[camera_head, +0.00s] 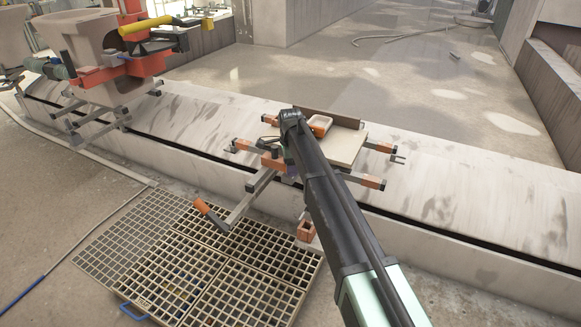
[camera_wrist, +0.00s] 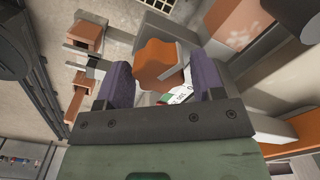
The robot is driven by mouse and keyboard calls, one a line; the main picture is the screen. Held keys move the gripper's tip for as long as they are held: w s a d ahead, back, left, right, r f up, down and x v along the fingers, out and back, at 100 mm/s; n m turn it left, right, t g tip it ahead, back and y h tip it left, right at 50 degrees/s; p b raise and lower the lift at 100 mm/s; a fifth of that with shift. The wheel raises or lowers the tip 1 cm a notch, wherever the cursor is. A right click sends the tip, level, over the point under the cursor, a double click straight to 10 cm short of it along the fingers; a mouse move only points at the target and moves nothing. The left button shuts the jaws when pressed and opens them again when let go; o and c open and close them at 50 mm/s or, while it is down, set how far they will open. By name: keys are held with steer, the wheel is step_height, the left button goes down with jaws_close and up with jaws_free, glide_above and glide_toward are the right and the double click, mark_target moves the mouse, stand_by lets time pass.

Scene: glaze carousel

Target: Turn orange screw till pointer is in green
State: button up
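The orange screw (camera_wrist: 157,62) is a lobed knob, seen in the wrist view between the two purple fingers of my gripper (camera_wrist: 162,72). The fingers stand apart on either side of it, with a gap showing on the right; contact on the left is unclear. Below the knob, part of a white dial (camera_wrist: 180,95) with green and a little red shows. The pointer cannot be made out, as the gripper body covers much of the dial. In the head view my dark arm reaches the clamp fixture and hides the gripper and the screw.
The fixture, with a pale board (camera_head: 344,146) and several orange-ended bars, stands on a long pale ledge (camera_head: 455,200). A grid grate (camera_head: 215,262) lies in front. A larger orange clamp (camera_head: 125,70) holds a pot at upper left. The ledge to the right is clear.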

steer(key=c, duration=0.6)
steer(key=shift+n, duration=0.4)
steer(key=n, duration=0.3)
steer(key=shift+w+a+n, duration=0.1)
steer(key=shift+n, duration=1.9)
steer(key=o, duration=0.9)
